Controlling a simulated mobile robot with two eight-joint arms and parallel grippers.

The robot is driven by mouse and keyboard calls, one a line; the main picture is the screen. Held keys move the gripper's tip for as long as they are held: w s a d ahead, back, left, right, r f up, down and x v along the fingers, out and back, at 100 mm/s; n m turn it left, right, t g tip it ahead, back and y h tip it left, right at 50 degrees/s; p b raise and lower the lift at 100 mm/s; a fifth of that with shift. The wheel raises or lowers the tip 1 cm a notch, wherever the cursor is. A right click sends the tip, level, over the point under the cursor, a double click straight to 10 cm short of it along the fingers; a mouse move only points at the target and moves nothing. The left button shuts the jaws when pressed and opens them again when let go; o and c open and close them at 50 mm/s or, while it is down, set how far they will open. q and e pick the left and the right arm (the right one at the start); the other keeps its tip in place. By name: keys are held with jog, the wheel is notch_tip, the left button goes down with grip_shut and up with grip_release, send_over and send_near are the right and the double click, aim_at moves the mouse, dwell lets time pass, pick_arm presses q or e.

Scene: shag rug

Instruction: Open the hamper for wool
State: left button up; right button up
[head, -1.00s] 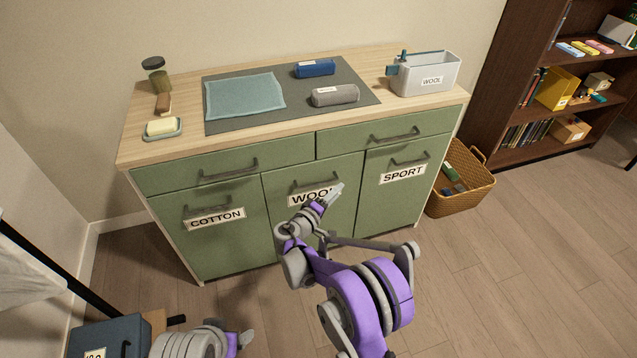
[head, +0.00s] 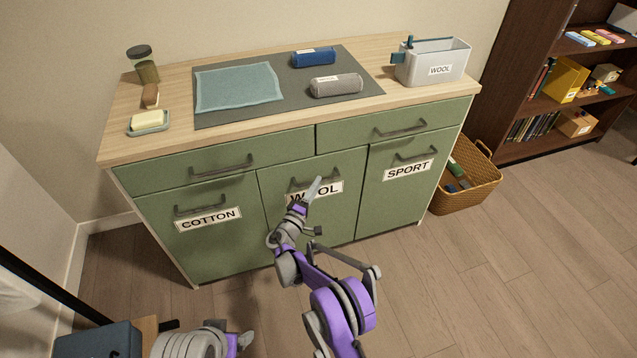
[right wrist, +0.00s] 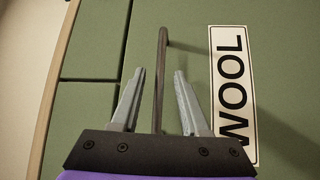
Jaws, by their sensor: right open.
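The wool hamper is the middle green door (head: 335,215) of the cabinet, with a WOOL label and a dark bar handle (head: 299,184) at its top; it is shut. My right gripper (head: 315,188) is open in front of the label and handle, partly covering the label. In the right wrist view, the handle (right wrist: 161,75) runs between the two open fingers (right wrist: 160,72), with the WOOL label (right wrist: 233,95) to the right. Nothing is gripped. My left arm's end (head: 238,342) shows at the bottom left; its jaw state is unclear.
The COTTON door (head: 205,240) and SPORT door (head: 395,195) flank the wool one, with drawers above. The countertop (head: 160,100) holds rolled cloths, a soap dish and a WOOL-labelled bin (head: 435,65). A wicker basket (head: 468,195) stands at the right. Floor in front is clear.

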jog(key=shift+x, duration=1.25)
jog(key=shift+a, duration=0.1)
grip_shut()
dwell(0.4)
